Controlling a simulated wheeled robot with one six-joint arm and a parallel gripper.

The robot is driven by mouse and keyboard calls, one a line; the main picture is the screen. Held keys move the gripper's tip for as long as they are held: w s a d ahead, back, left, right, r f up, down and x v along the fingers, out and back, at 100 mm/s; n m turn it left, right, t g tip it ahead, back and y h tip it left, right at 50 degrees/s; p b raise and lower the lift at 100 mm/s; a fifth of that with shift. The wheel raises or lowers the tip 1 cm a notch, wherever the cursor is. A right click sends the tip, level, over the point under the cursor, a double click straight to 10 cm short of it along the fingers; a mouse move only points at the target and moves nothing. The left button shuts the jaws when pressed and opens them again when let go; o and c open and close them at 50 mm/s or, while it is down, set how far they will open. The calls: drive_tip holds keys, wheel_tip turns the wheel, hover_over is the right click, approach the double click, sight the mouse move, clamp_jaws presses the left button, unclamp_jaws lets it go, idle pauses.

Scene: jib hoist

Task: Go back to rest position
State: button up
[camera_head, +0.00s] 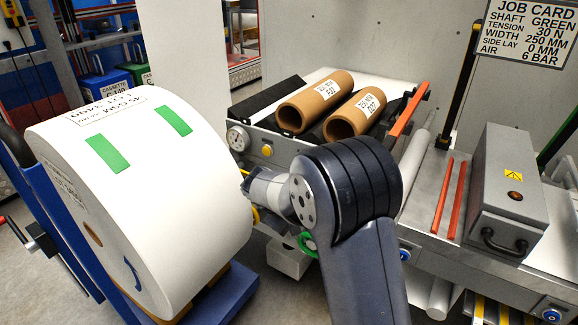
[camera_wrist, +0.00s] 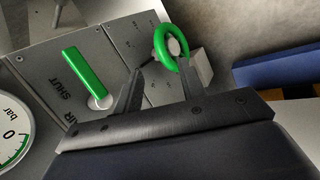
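My gripper (camera_wrist: 160,72) shows in the wrist view with its two dark fingers apart and nothing seen between them. A green ring (camera_wrist: 171,46) on a pale knob lies just beyond the fingertips, overlapping the right one in the picture; I cannot tell whether they touch. A green lever (camera_wrist: 83,72) sits left of the fingers, on a grey panel lettered "AIR" and "SHUT". In the head view my dark arm reaches down between the white roll (camera_head: 150,200) and the machine; the fingers are hidden there. The green ring (camera_head: 307,243) shows beside my arm.
The large white roll stands close left of my wrist, on a blue stand (camera_head: 222,300). Two brown cores (camera_head: 315,101) lie on the machine behind my arm. A grey box (camera_head: 505,190) and orange rods (camera_head: 447,200) are at right.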

drive_tip(key=b+x, duration=0.2)
drive_tip(key=x, duration=0.8)
drive_tip(key=shift+a+f, duration=0.1)
drive_tip(key=shift+f, duration=0.05)
drive_tip(key=shift+s, duration=0.1)
